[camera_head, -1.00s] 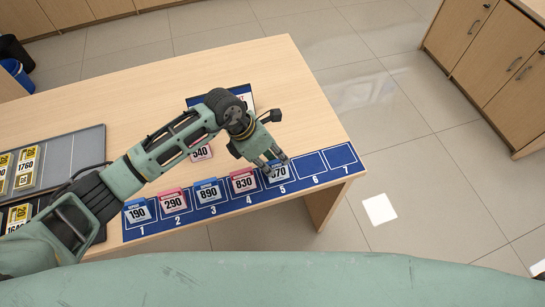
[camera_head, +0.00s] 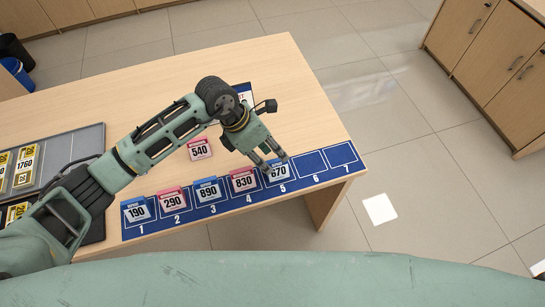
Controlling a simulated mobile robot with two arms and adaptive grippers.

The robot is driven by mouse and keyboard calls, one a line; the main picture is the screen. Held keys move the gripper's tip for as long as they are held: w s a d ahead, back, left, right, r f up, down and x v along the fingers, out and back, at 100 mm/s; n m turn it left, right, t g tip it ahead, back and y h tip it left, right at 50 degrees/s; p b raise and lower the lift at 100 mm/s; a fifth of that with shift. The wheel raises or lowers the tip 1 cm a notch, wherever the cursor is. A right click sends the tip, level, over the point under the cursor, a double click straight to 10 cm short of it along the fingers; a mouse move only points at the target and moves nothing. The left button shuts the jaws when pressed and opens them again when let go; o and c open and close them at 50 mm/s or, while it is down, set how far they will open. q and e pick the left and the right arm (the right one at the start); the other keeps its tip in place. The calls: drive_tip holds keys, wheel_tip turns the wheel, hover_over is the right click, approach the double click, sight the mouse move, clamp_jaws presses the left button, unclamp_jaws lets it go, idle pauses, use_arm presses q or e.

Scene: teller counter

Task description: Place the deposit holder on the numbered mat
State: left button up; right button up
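The numbered mat (camera_head: 318,176), dark blue with slots 1 to 7, lies along the table's front edge. Blue-topped deposit holders stand at slot 1 (190) (camera_head: 137,212), slot 3 (890) (camera_head: 208,192) and slot 5 (670) (camera_head: 278,174). Pink-topped holders are at slot 2 (290) (camera_head: 173,202) and slot 4 (830) (camera_head: 243,184). Slots 6 and 7 are bare. A pink holder reading 540 (camera_head: 200,150) lies on the table behind the mat. My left gripper (camera_head: 277,162) is just above the 670 holder, fingers apart and nothing visible between them. My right gripper is not in view.
A dark tray (camera_head: 88,146) with yellow-marked holders (camera_head: 24,168) is at the left, partly behind my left arm. A blue sign (camera_head: 245,96) is mostly hidden by the arm. The table's back middle is clear. Wooden cabinets (camera_head: 490,45) stand at the right.

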use_arm(q)
drive_tip(key=b+v, duration=0.1)
drive_tip(key=v, duration=0.8)
drive_tip(key=shift+r+b, duration=0.15)
drive_tip(key=shift+b, duration=0.2)
